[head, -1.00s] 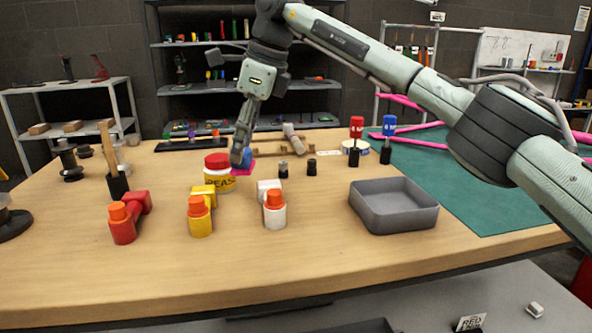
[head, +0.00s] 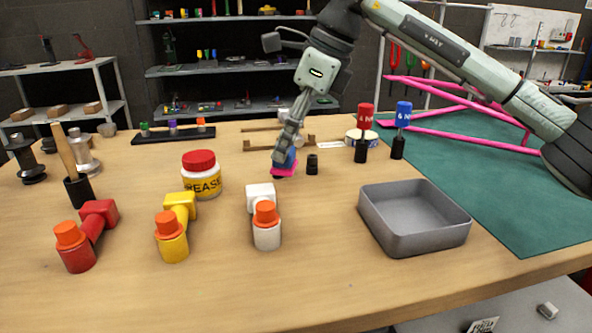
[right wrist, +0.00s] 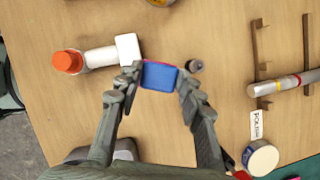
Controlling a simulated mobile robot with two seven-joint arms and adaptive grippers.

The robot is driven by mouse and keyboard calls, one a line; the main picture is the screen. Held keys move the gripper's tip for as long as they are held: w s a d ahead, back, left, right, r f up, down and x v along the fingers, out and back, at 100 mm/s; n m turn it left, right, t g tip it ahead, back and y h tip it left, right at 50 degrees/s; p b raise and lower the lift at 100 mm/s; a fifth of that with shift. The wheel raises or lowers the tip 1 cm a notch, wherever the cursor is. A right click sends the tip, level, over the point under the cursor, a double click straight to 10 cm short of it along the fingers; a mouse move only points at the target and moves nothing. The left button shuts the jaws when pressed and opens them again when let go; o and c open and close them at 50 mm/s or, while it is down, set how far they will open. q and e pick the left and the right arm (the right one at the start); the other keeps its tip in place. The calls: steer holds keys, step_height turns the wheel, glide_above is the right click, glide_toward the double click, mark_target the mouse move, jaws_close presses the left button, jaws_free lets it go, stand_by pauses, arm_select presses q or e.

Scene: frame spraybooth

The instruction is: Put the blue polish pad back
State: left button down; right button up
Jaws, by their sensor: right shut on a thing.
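The blue polish pad (head: 291,158) has a pink underside and is in my right gripper (head: 284,154), low over the middle of the table. The right wrist view shows the blue pad (right wrist: 159,75) between the two fingertips (right wrist: 156,80). I cannot tell whether its underside touches the table. A small white card (right wrist: 257,125), whose lettering seems to read "Polish", lies beside a round tin (right wrist: 262,158); the card (head: 331,145) is right of and behind the pad in the head view. My left gripper is not in view.
A small black cylinder (head: 312,164) stands close right of the pad. A wooden rack (head: 262,146) is behind it, the grease jar (head: 202,176) to the left. A grey tray (head: 415,217) sits at right.

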steer(key=shift+s+d+f, duration=0.45)
steer(key=shift+d, duration=0.25)
step_height(320, 180, down, 4)
steer(key=shift+f, duration=0.1)
steer(key=o, duration=1)
steer(key=v, duration=1.2)
